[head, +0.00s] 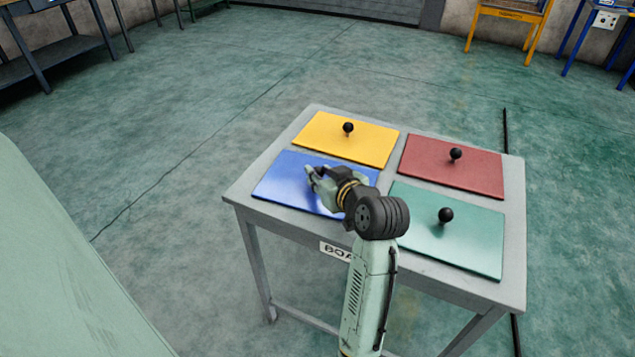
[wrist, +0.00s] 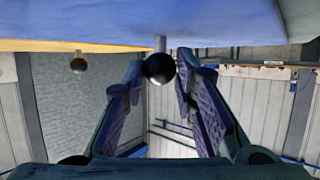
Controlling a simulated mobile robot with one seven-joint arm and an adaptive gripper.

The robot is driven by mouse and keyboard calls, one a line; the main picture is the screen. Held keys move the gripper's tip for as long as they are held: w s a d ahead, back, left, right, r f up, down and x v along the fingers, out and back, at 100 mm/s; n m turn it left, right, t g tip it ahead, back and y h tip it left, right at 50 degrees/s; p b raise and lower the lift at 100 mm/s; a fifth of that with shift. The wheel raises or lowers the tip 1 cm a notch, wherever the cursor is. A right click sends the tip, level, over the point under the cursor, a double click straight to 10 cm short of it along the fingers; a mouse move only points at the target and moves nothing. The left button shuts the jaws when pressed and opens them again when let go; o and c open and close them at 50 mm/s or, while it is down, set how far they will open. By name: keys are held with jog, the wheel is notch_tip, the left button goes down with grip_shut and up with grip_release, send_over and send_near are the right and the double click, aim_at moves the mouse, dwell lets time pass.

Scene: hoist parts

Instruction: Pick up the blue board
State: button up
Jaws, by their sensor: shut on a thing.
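The blue board (head: 285,178) is at the front left of the grey table, and it looks flat on the top. My gripper (head: 316,176) is over its middle and hides the knob in the head view. In the wrist view the underside-up picture shows the blue board (wrist: 150,22) across the top, with its black ball knob (wrist: 160,69) on a short pale stem. The fingers of my gripper (wrist: 163,75) are on both sides of this knob, shut on it. I cannot tell whether the board is touching the table.
The yellow board (head: 360,140) lies behind the blue one, the red board (head: 465,170) at back right and the green board (head: 460,235) at front right, each with a black knob. The table (head: 515,215) has narrow bare margins. Open floor surrounds it.

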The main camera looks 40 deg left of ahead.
grip_shut()
jog(key=shift+r, duration=0.1)
